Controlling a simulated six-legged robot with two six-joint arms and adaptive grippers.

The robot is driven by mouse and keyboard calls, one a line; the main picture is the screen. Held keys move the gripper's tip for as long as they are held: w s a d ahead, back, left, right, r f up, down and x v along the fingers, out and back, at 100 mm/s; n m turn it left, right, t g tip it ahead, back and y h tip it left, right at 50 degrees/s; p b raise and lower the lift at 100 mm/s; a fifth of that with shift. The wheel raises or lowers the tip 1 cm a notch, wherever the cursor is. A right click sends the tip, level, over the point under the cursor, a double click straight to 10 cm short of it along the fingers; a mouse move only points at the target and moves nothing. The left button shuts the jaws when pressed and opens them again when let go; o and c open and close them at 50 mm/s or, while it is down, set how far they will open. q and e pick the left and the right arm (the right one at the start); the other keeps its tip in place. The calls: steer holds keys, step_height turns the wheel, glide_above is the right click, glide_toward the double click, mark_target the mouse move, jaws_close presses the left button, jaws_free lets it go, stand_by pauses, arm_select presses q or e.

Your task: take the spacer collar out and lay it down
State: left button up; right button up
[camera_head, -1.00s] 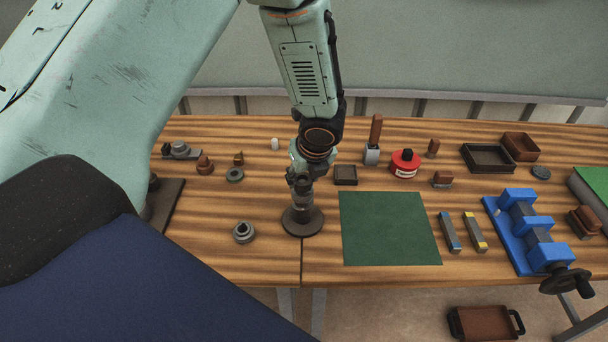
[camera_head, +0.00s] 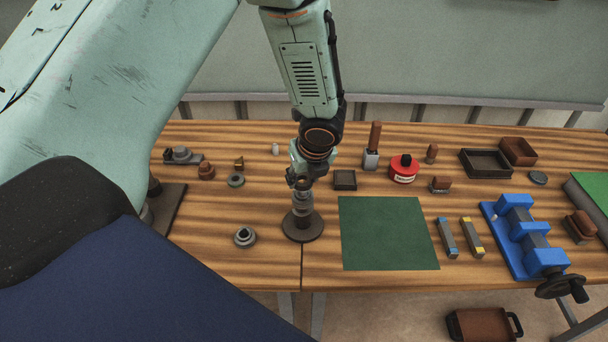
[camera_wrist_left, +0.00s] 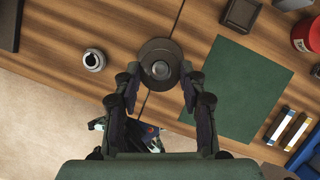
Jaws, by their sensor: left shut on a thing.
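My left gripper (camera_head: 301,182) points down over a stand with a round dark base (camera_head: 302,228). It is shut on a grey round piece (camera_head: 303,203), which looks like the spacer collar, in line with the upright of the stand. In the left wrist view, the two fingers (camera_wrist_left: 158,84) reach to either side of this round piece (camera_wrist_left: 160,70), seen end-on above the dark base. I cannot tell how far the collar sits along the upright, because the fingers hide part of it.
A green mat (camera_head: 387,234) lies bare to the right of the stand. A grey stepped ring (camera_head: 244,237) stands to the left. Two small bars (camera_head: 447,238) and a blue vise (camera_head: 523,240) are further right. A small dark tray (camera_head: 345,180) and a red tin (camera_head: 404,170) stand behind.

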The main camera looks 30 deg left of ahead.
arm_select(q)
steer(key=shift+r, duration=0.15)
steer(key=shift+r+p, duration=0.9)
steer(key=shift+p, duration=0.1)
steer(key=shift+d+f, duration=0.1)
steer(key=shift+f, duration=0.15)
